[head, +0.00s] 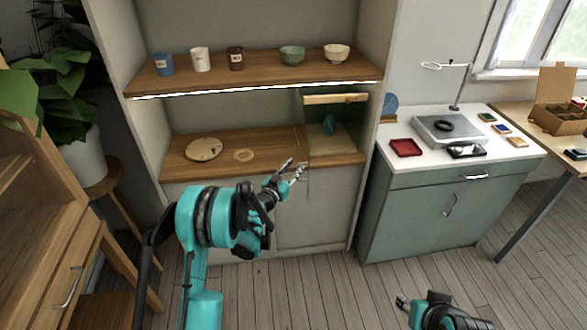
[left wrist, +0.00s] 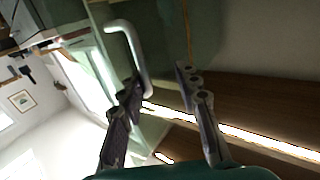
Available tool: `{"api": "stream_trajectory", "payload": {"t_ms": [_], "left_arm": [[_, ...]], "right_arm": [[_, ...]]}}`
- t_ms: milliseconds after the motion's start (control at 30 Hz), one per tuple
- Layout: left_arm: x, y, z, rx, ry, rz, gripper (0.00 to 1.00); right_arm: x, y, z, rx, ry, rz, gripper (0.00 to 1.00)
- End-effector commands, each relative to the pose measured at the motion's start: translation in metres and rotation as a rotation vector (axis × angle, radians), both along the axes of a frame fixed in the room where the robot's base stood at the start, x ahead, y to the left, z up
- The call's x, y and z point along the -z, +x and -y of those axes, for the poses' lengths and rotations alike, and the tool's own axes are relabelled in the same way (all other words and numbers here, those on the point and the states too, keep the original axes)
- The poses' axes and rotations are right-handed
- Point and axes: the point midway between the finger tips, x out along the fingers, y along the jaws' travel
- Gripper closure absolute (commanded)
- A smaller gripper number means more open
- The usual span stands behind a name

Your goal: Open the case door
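The glass case (head: 350,99) stands on the right part of the lower shelf, with a wooden top strip and a teal object (head: 328,124) inside. Its front is see-through, and I cannot tell how far the door stands from its frame. My left gripper (head: 296,170) is in front of the case's lower left corner. In the left wrist view, its fingers (left wrist: 158,88) are apart. A pale, bent bar handle (left wrist: 134,45) is beside the left fingertip, and I see no grip on it. My right gripper (head: 403,303) is low at the front, far from the case; its fingers are unclear.
Several cups and bowls stand on the upper shelf (head: 262,76). A round wooden lid (head: 203,149) lies left of the case. A green cabinet (head: 410,215) with a red tray (head: 405,147) stands at the right. Open floor lies in front.

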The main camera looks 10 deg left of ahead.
Motion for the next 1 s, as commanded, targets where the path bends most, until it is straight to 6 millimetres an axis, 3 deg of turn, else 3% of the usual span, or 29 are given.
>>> {"api": "stream_trajectory", "payload": {"t_ms": [533,1000], "left_arm": [[-0.003,-0.004,-0.001,0.000,-0.009,0.001,0.72],[0.002,-0.066,-0.018,0.001,-0.005,-0.003,0.72]], "right_arm": [[0.000,0.000,0.000,0.000,0.000,0.000,0.60],[0.000,0.000,0.000,0.000,0.000,0.000,0.60]]}}
